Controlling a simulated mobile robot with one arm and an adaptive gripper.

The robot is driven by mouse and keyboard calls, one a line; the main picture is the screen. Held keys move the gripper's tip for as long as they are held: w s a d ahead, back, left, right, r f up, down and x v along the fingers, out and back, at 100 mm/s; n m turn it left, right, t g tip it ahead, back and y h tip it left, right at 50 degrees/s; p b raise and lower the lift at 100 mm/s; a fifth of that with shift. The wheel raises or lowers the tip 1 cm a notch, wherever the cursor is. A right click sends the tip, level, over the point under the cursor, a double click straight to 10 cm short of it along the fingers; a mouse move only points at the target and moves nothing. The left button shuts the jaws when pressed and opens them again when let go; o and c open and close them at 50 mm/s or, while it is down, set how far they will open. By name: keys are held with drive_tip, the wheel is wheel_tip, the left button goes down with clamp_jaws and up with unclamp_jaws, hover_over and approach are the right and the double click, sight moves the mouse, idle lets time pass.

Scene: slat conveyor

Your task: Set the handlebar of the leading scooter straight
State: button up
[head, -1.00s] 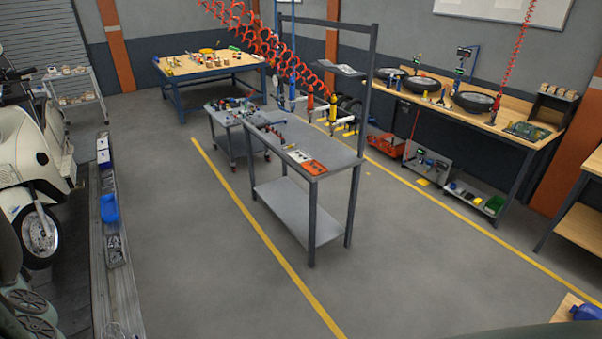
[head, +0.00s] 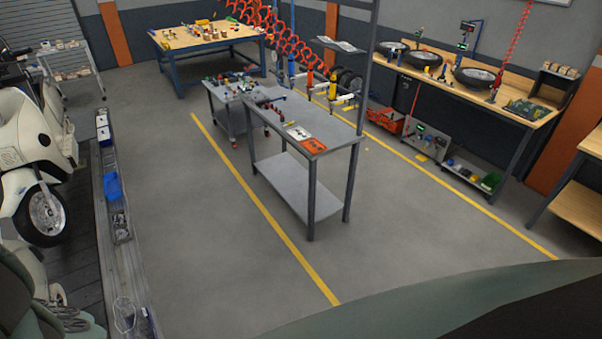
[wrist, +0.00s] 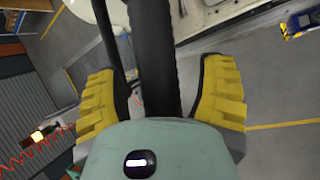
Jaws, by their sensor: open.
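A cream scooter (head: 22,150) stands at the left edge of the head view, cut off by the frame. Its front wheel (head: 45,215) shows, and dark handlebar parts are near the top left corner. In the wrist view, my gripper (wrist: 163,72) is open, with a yellow finger on each side of a thick black bar (wrist: 152,35), which looks like a handlebar grip. Gaps show between the bar and both fingers. A thinner black rod (wrist: 105,35), perhaps a lever, runs beside it. The gripper is not visible in the head view.
A slatted conveyor (head: 85,245) with a metal edge rail runs along the left, with a blue bin (head: 112,187) on the rail. A grey steel workbench (head: 310,140) stands mid-floor. Open floor (head: 180,210) lies between them. Benches line the back and right.

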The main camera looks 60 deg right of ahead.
clamp_jaws()
drive_tip(key=shift+w+d+f+b, duration=0.3)
drive_tip(key=shift+w+f+b, duration=0.15)
drive_tip(key=shift+b, duration=0.45)
drive_tip(key=w+b, duration=0.1)
drive_tip(key=b, duration=0.1)
drive_tip(key=w+d+f+n+b, duration=0.1)
drive_tip(key=shift+d+b, duration=0.3)
drive_tip(key=shift+b, duration=0.1)
drive_tip(key=shift+r, duration=0.1)
idle(0.5)
